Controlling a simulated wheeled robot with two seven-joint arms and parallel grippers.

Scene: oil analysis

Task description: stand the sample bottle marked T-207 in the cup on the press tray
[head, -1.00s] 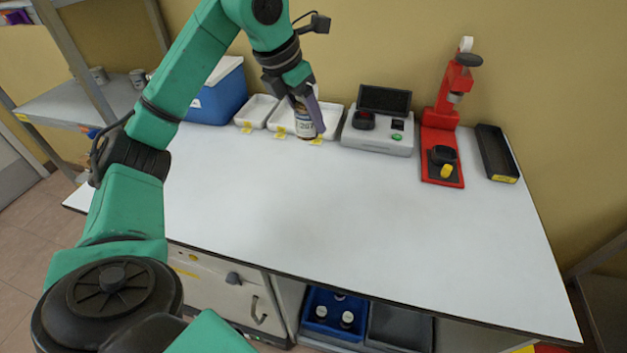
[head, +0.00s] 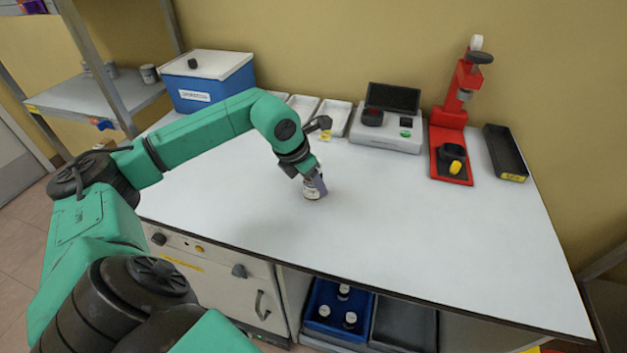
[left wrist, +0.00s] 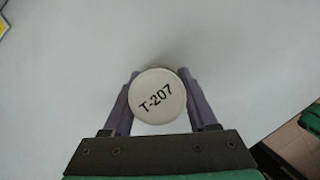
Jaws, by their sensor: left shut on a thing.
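The sample bottle (head: 311,193) is in my left gripper (head: 314,181), low over the white bench top left of its middle. In the left wrist view its round white cap (left wrist: 157,96) reads T-207 and sits between the two purple fingers of my left gripper (left wrist: 158,100). I cannot tell whether its base touches the bench. The red press (head: 450,125) stands at the back right. A black cup (head: 452,153) sits on its red tray (head: 455,178), with a yellow tag in front. My right gripper is out of view.
An instrument (head: 386,132) with a raised dark lid stands left of the press. A black tray (head: 505,150) lies right of it. White trays (head: 335,117) and a blue cooler box (head: 207,82) stand at the back left. The middle of the bench (head: 400,220) is clear.

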